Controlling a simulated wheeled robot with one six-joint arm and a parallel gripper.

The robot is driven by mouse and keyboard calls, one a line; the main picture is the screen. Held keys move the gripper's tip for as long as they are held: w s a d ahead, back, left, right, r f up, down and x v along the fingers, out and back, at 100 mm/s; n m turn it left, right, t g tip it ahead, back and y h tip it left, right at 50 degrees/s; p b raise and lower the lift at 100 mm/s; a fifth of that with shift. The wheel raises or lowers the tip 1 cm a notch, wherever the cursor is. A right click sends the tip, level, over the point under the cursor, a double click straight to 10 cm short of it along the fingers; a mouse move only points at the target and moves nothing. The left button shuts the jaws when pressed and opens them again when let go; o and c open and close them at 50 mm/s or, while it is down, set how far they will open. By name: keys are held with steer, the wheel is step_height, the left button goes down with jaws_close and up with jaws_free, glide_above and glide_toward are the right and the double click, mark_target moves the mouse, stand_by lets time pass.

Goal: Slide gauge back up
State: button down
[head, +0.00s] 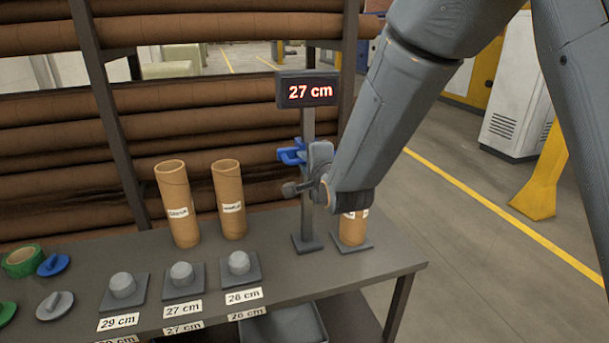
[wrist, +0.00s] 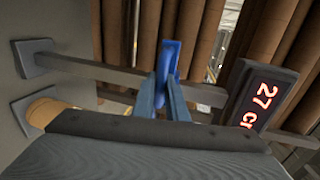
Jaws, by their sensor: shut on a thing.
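The gauge is a grey upright post (head: 307,190) on a square foot, with a blue slider (head: 291,154) partway up. A display (head: 306,91) at its top reads 27 cm. My gripper (head: 313,178) is at the post, at slider height, and is shut on the blue slider. In the wrist view the fingers (wrist: 172,98) close on the blue slider (wrist: 171,62), and the display (wrist: 262,98) shows at the right. A cardboard tube (head: 352,228) stands on a square pad right of the post, partly hidden by my wrist. Its top is hidden in the head view.
Two labelled tubes (head: 178,203) (head: 229,198) stand left of the gauge. Green tape (head: 22,261) and coloured plugs (head: 53,265) lie at the left. The table's right end is clear.

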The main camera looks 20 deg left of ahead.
step_height(320, 180, up, 5)
steer(key=shift+r, duration=0.15)
steer(key=shift+w+r, duration=0.1)
steer(key=c, duration=1.9)
jaws_free()
steer(key=shift+c, duration=0.2)
steer(key=shift+o, duration=0.9)
steer(key=shift+s, duration=0.2)
steer(key=b+v, duration=0.2)
steer(key=v, duration=0.5)
steer(key=shift+s+d, duration=0.2)
steer(key=shift+d, duration=0.05)
